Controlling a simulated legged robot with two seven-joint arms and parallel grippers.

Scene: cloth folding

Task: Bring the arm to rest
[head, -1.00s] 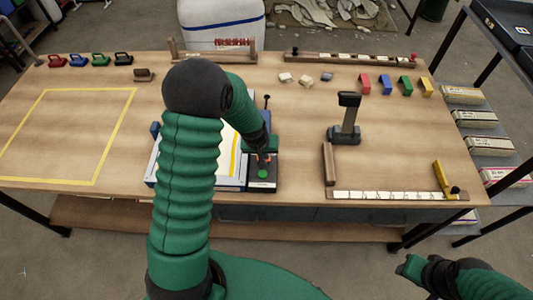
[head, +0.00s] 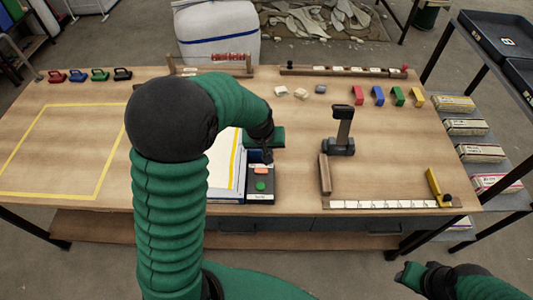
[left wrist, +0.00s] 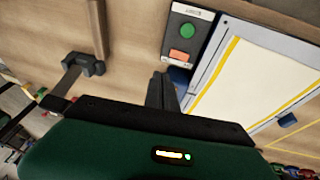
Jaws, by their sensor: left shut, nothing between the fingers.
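My left arm rises from the bottom of the head view, bends at a dark joint, and reaches right. My left gripper (head: 266,156) is over the back end of a small control box (head: 259,197) with a red and a green button. In the left wrist view the shut, empty fingers (left wrist: 161,88) point toward the table beside the same box (left wrist: 187,36). I cannot tell the gap between the fingers and the box. My right gripper (head: 410,273) is low at the right, off the table's front edge; its fingers are unclear.
A framed white panel (head: 223,172) with yellow strips lies left of the box, partly behind my arm. A dark upright tool (head: 341,132) stands to the right. A yellow taped square (head: 48,107) is empty. Several coloured blocks (head: 377,95) line the back right.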

